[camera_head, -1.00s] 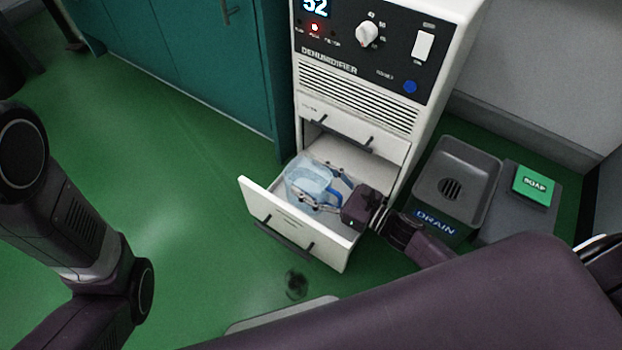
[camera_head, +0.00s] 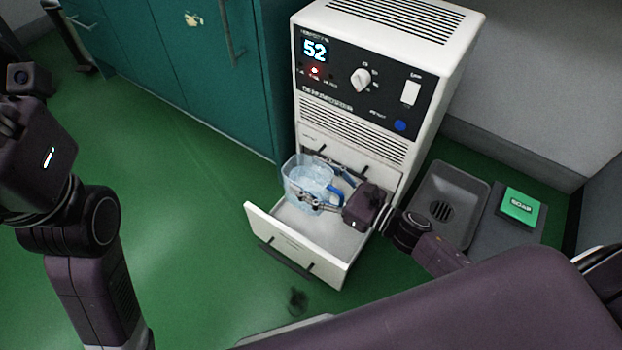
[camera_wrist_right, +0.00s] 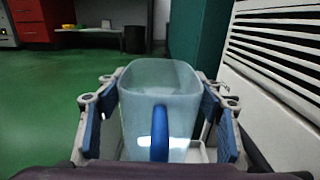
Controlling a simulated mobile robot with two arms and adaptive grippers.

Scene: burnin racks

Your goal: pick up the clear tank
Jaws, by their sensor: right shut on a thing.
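The clear tank (camera_head: 303,178) is a see-through, bluish container with a blue handle, with what looks like water in it. It is upright, above the open lower drawer (camera_head: 297,262) of the white dehumidifier. My right gripper (camera_head: 322,190) is shut on the tank. In the right wrist view the tank (camera_wrist_right: 160,90) stands between the blue-padded fingers of my right gripper (camera_wrist_right: 160,115), its blue handle facing the camera. My left arm is at the left edge in the head view; its gripper fingers cannot be made out clearly.
The dehumidifier (camera_head: 440,70) stands against the wall, with a teal cabinet (camera_head: 180,60) to its left. The green floor left of the drawer is clear.

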